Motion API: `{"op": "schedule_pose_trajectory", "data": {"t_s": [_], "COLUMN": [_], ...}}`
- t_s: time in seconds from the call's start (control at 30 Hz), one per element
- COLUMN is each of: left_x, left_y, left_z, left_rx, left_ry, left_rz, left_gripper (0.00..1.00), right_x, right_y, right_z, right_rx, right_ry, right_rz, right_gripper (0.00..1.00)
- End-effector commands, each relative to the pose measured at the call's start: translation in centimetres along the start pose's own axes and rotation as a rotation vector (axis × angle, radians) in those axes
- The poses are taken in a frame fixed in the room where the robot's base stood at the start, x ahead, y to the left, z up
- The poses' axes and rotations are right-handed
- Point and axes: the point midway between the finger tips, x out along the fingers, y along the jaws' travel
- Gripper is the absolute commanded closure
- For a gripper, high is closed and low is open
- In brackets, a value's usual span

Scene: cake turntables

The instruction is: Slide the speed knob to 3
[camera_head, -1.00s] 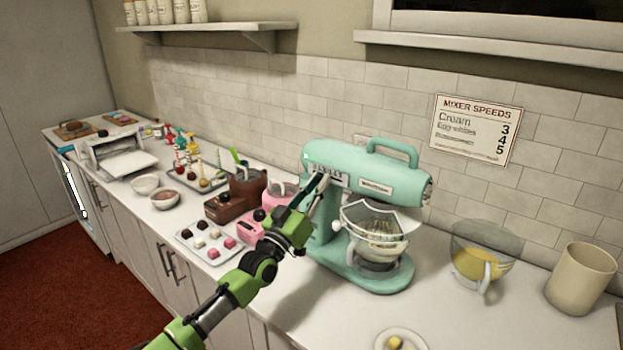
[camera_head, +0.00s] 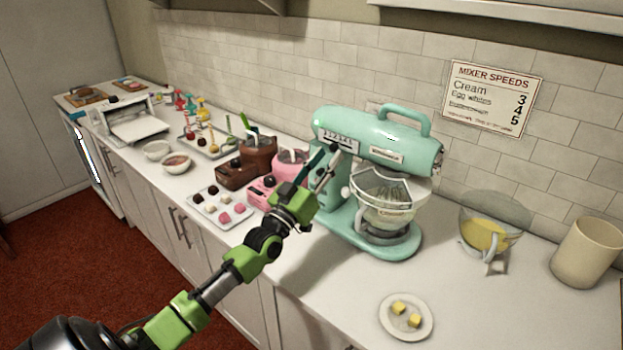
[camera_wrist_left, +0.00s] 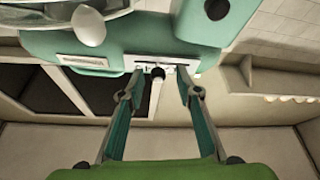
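The mint-green stand mixer (camera_head: 375,135) stands on the counter with a clear-shielded bowl under its head. Its pale speed panel (camera_head: 335,137) is on the side of the head, with markings too small to read. My left gripper (camera_head: 328,165) reaches up to the mixer beside this panel. In the left wrist view, the left gripper (camera_wrist_left: 158,92) is open, its two fingers apart. The dark-tipped speed knob (camera_wrist_left: 157,74) on a light stem shows between the fingertips, in front of the pale panel; I cannot tell whether either finger touches it. My right gripper is not in view.
A wall sign (camera_head: 492,97) lists mixer speeds, with Cream beside 3. A plate with yellow cubes (camera_head: 406,334), a jug of yellow liquid (camera_head: 485,236) and a beige canister (camera_head: 588,252) stand to the right. Brown and pink pots and a sweets tray (camera_head: 236,219) crowd the left.

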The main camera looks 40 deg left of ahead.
Motion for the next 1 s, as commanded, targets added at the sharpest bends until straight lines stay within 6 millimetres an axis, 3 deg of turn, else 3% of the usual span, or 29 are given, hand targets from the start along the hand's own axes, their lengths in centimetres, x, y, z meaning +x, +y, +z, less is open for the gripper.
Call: {"op": "schedule_pose_trajectory", "data": {"t_s": [0.2, 0.4, 0.6, 1.0], "left_x": [-4.7, -7.8, -9.2, -9.2], "left_y": [0.0, -0.1, -0.1, -0.1], "left_z": [0.2, 0.2, 0.1, 0.1], "left_rx": [0.000, -0.001, 0.001, 0.000], "left_ry": [-0.005, -0.005, -0.002, -0.001], "left_rz": [-0.001, -0.001, 0.000, -0.001], "left_gripper": [0.69, 0.69, 0.69, 0.69], "right_x": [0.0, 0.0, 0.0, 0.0], "right_y": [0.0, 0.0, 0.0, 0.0], "right_z": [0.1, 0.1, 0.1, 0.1], "right_rx": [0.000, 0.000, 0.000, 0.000], "right_ry": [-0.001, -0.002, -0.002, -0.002], "right_rz": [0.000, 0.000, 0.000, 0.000], "right_gripper": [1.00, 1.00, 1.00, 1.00]}}
